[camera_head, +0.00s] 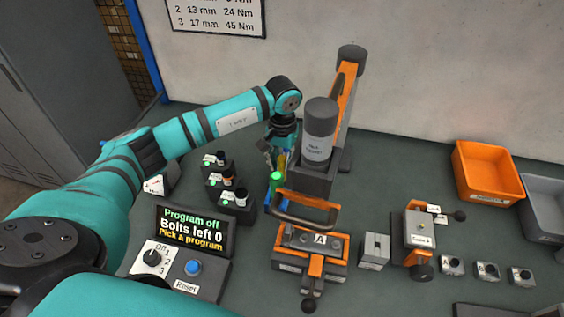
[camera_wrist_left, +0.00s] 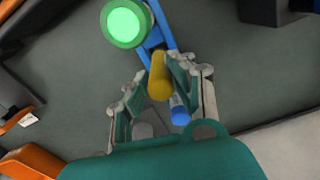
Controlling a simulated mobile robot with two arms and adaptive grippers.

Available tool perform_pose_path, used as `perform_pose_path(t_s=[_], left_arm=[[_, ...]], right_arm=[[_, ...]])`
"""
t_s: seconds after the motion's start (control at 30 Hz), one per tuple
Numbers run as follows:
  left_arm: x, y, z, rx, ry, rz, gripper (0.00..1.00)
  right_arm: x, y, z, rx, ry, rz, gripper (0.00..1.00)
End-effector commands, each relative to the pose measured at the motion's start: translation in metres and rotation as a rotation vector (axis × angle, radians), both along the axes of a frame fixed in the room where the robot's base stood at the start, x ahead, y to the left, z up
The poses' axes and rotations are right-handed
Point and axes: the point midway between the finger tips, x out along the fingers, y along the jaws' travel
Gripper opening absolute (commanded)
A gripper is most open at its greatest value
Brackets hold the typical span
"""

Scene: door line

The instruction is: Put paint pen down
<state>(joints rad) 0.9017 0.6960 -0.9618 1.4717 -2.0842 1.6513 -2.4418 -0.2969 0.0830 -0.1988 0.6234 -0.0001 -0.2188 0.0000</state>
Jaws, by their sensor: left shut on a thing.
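My left gripper (camera_head: 274,150) points down beside the tall grey cylinder at the back of the table, and its fingers also show in the left wrist view (camera_wrist_left: 157,84). It is shut on a yellow pen-like thing (camera_wrist_left: 159,76), which I take as the paint pen; a bit of yellow shows below the gripper in the head view (camera_head: 283,160). A blue stand (camera_wrist_left: 163,42) is just beyond the pen, beside a green round top (camera_wrist_left: 125,22). A blue-ended pen (camera_wrist_left: 180,112) shows by the right finger. Whether the yellow pen touches the stand is unclear. My right gripper is not seen.
The grey cylinder (camera_head: 319,135) and orange post (camera_head: 346,95) stand close on the right. Small black holders (camera_head: 222,180) are on the left. An orange bin (camera_head: 487,172) stands far right.

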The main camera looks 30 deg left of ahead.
Motion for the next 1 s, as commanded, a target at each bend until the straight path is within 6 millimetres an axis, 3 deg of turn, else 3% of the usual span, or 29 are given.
perform_pose_path(t_s=[0.1,0.43,0.47,0.6,1.0], left_arm=[[-0.001,-0.001,-0.013,0.0,0.003,-0.001,0.0],[0.0,0.0,-0.019,0.0,0.0,-0.001,0.0],[0.0,0.0,-0.017,0.0,0.0,-0.001,0.26],[0.0,0.0,-0.017,0.0,0.0,-0.001,0.44],[0.001,0.0,-0.011,0.0,-0.003,-0.001,0.46]], right_arm=[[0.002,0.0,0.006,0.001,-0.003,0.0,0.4],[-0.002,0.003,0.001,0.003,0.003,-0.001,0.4],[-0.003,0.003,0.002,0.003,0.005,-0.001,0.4],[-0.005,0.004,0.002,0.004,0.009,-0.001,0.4],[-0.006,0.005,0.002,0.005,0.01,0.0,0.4]])
